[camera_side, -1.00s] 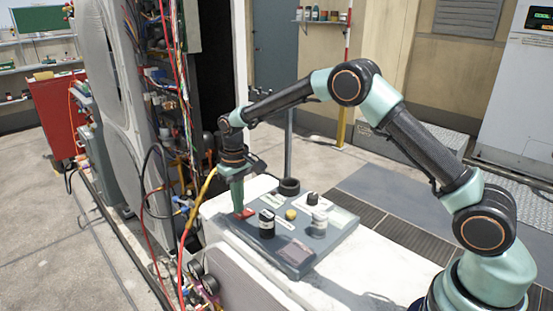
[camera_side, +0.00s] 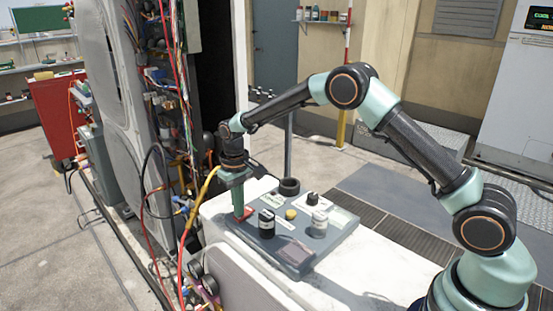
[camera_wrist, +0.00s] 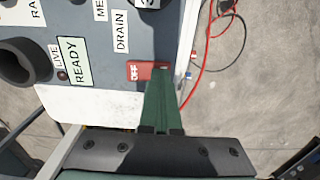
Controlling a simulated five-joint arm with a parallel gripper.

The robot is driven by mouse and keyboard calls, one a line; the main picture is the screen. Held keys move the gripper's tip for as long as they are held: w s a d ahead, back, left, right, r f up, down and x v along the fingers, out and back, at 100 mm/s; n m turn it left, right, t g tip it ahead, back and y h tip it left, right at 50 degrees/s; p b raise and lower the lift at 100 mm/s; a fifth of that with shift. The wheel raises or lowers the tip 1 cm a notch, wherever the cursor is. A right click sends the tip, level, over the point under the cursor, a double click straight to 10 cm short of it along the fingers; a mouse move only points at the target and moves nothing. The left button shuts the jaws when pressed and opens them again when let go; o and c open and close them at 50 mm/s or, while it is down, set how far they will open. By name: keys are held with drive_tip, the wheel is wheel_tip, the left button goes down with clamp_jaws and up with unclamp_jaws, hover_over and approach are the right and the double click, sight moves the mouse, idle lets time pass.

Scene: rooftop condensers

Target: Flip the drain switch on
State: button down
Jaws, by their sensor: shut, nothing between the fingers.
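The drain switch is a small red rocker (camera_side: 248,211) at the left edge of the grey control panel (camera_side: 335,240). In the wrist view, the red rocker (camera_wrist: 138,70) lies beside a DRAIN label (camera_wrist: 121,31), with white OFF lettering on its left end. My gripper (camera_side: 239,215) is shut and empty, pointing down with its tips at the rocker's left side. In the wrist view, my green fingers (camera_wrist: 158,76) overlap the right part of the rocker and hide some of it. I cannot tell whether they press on it.
A black-topped knob (camera_side: 267,222), a yellow button (camera_side: 291,214) and a grey-white knob (camera_side: 318,224) stand on the panel near the rocker. A black cup-like ring (camera_side: 289,187) is at the back. The wrist view shows a READY label (camera_wrist: 72,62). Red hoses hang beyond the panel edge.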

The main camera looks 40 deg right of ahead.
wheel_tip(320, 180, up, 7)
idle(0.8)
drive_tip(key=shift+r, duration=0.1)
wheel_tip(320, 180, up, 7)
drive_tip(key=t, duration=0.1)
hover_over(252, 223)
drive_tip(key=s+d+r+t, duration=0.2)
drive_tip(key=s+r, duration=0.4)
drive_tip(key=s, duration=0.1)
drive_tip(key=s+d+t, duration=0.2)
drive_tip(key=s, duration=1.2)
drive_tip(key=shift+f+t, duration=0.15)
drive_tip(key=shift+t, duration=0.15)
